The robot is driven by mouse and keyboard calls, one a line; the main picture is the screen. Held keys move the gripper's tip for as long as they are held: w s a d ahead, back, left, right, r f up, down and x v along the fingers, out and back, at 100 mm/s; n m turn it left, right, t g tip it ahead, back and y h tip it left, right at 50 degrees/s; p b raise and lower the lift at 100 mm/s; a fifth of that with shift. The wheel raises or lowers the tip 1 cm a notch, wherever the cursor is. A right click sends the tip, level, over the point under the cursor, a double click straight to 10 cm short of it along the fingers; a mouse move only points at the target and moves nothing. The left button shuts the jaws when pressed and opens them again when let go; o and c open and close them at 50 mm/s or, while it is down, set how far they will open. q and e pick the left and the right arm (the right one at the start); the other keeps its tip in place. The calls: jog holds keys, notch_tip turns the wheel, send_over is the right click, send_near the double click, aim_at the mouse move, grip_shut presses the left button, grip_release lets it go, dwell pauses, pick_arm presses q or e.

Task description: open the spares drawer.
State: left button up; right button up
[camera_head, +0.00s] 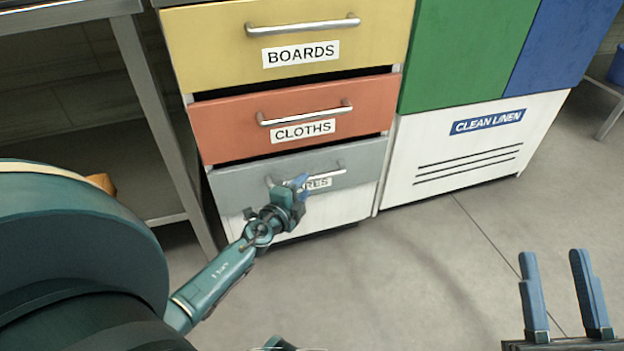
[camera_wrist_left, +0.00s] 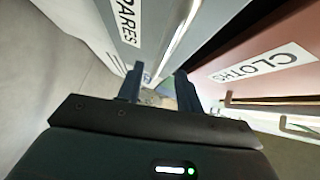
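The spares drawer (camera_head: 356,166) is the grey front at the bottom of the drawer stack, with a silver bar handle (camera_head: 333,170) and a white label partly hidden by my left gripper. A narrow dark gap shows above its front; I cannot tell if it stands slightly out. My left gripper (camera_head: 299,185) is at the left part of this handle. In the left wrist view its two dark fingers (camera_wrist_left: 160,90) are apart, and the light handle bar (camera_wrist_left: 181,40) runs down towards the space between them. Contact is unclear. My right gripper (camera_head: 562,295) is open and empty, at bottom right.
Above are the orange cloths drawer (camera_head: 230,125) and the yellow boards drawer (camera_head: 215,45), each with a bar handle. A white clean linen unit (camera_head: 470,160) stands to the right. A metal table leg (camera_head: 160,110) stands close left. The floor in front is clear.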

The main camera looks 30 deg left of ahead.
aim_at(312, 179)
pick_arm(q)
jog(key=w, duration=0.3)
jog(key=w+b, duration=0.1)
jog(key=shift+w+a+f, duration=0.1)
jog(key=shift+w+f, duration=0.05)
jog(key=shift+f, duration=0.25)
jog(key=shift+w, duration=0.45)
pick_arm(e)
notch_tip(312, 179, up, 2)
jog(key=shift+w+d+n+y, duration=0.1)
jog(key=shift+n+y, duration=0.8)
pick_arm(q)
jog(key=shift+c, duration=0.6)
grip_shut()
